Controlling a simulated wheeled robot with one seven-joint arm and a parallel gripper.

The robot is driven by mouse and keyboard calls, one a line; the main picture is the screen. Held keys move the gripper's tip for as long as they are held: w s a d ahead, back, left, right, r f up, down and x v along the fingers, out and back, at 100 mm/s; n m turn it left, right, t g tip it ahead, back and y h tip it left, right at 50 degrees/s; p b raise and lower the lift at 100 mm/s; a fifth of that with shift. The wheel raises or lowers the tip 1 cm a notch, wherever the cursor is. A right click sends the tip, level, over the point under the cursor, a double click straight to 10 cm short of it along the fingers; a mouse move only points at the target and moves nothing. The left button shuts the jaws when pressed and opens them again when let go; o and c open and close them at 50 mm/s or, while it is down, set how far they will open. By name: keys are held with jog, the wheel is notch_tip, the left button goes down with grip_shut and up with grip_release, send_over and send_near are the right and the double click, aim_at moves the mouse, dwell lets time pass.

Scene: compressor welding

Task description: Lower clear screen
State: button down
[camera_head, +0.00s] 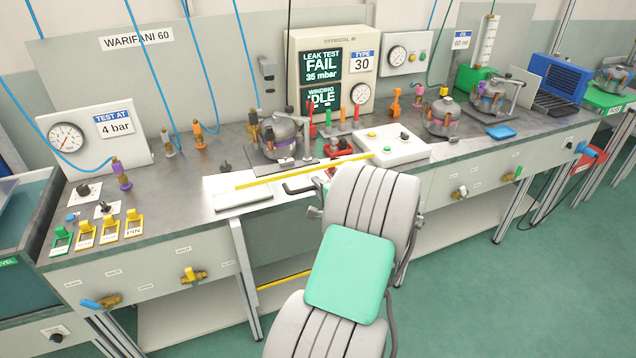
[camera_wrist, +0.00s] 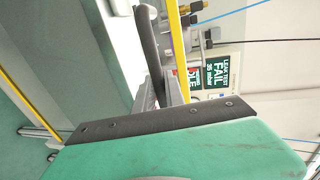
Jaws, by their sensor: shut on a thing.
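The clear screen (camera_head: 272,236) hangs in front of the bench at the middle station, see-through with a yellow upper strip (camera_head: 265,182) and a yellow lower edge (camera_head: 284,280). Its dark handle (camera_head: 298,188) sticks out just below the upper strip. In the wrist view the handle (camera_wrist: 149,45) runs down between the fingers of my gripper (camera_wrist: 163,92), beside a yellow strip (camera_wrist: 179,45). My gripper is shut on the handle. In the head view my arm hides most of the gripper and the screen's right part.
Behind the upper strip a grey compressor (camera_head: 281,137) stands on the bench, with a white control box (camera_head: 393,145) to its right. A display (camera_head: 321,66) reads leak test FAIL and winding IDLE. Valves and switches line the bench front. The green floor (camera_head: 480,290) at right is clear.

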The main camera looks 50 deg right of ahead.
aim_at(318, 218)
notch_tip(318, 218, down, 13)
jog(key=b, duration=0.8)
jog(key=shift+f, duration=0.1)
jog(key=c, duration=1.4)
grip_release()
jog(key=shift+c, duration=0.2)
jog(key=v, duration=0.8)
jog(key=shift+b, duration=0.3)
jog(key=shift+w, duration=0.1)
